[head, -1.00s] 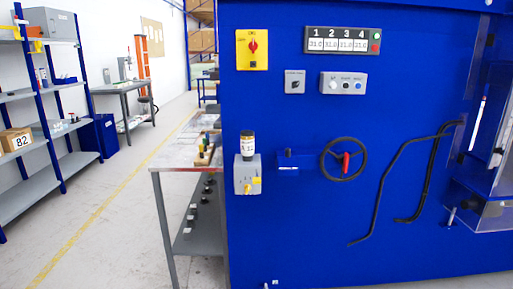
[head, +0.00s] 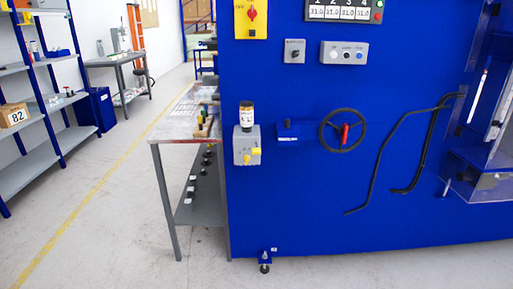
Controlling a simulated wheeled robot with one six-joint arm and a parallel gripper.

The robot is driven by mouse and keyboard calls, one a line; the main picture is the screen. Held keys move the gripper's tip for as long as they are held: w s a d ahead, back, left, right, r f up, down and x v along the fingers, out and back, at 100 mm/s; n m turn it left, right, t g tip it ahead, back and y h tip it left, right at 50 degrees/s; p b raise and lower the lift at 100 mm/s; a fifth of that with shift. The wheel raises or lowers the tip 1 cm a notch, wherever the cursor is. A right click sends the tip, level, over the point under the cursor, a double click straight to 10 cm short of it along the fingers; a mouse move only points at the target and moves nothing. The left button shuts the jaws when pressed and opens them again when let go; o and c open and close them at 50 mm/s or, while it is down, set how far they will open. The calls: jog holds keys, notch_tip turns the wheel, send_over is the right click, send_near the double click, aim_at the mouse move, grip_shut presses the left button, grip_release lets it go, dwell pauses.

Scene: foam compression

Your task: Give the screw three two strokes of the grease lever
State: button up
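A blue machine (head: 300,200) fills the right side of the head view. On its left front edge is a grey box (head: 243,147) with yellow parts (head: 256,151) and a dark-capped bottle (head: 246,114) with a white label on top. I cannot tell which yellow part, if any, is the grease lever. A display (head: 343,11) numbered 1 to 4 reads 31.0 in each window. A black handwheel (head: 343,130) with a red handle is to the right of the box. My gripper is not in view.
A grey table (head: 172,129) stands against the machine's left side, with small items on it and its lower shelf. Long bent black rods or hoses (head: 381,160) run along the panel. Floor at left front is clear (head: 110,230); shelving (head: 35,100) stands far left.

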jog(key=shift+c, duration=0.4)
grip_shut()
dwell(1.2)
